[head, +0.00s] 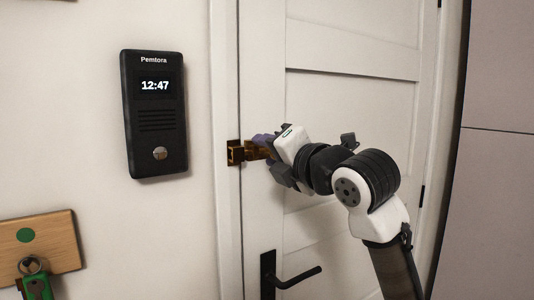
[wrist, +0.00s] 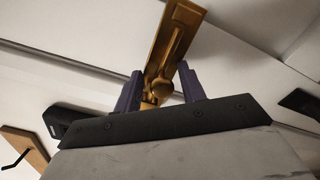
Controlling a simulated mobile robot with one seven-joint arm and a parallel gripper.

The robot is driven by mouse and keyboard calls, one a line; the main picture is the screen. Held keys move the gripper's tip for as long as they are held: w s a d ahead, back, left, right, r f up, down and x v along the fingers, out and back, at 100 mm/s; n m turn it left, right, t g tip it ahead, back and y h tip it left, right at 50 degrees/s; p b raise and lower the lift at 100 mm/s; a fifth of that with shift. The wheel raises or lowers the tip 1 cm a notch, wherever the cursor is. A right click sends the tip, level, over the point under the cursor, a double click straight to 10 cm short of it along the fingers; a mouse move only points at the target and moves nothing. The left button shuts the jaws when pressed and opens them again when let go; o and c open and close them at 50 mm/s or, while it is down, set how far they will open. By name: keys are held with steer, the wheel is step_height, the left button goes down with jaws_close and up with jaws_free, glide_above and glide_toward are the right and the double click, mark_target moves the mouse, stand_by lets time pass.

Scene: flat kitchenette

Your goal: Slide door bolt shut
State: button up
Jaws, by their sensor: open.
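A brass door bolt (head: 256,151) is mounted on the white door (head: 345,110), near its left edge. A brass keeper (head: 234,152) sits just left of it on the door frame. In the wrist view the long bolt plate (wrist: 181,32) with its rod and rounded handle runs down to between my fingers. My gripper (head: 266,147) is at the bolt, and its purple fingers cover part of it in the head view. In the wrist view my gripper (wrist: 160,84) is open, with one finger on each side of the brass. I cannot tell whether either finger touches it, or whether the rod enters the keeper.
A black door handle (head: 285,276) is below the bolt. A black intercom (head: 155,114) hangs on the wall to the left. A wooden key board (head: 42,243) with a green tag (head: 36,287) is at the lower left. A grey cabinet (head: 500,90) stands to the right.

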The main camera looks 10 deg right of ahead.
steer(key=b+v, duration=0.3)
steer(key=v, duration=0.9)
steer(key=shift+s, duration=0.4)
steer(key=shift+s+d+f, duration=0.1)
steer(key=shift+d+f, duration=0.05)
steer(key=shift+d, duration=0.05)
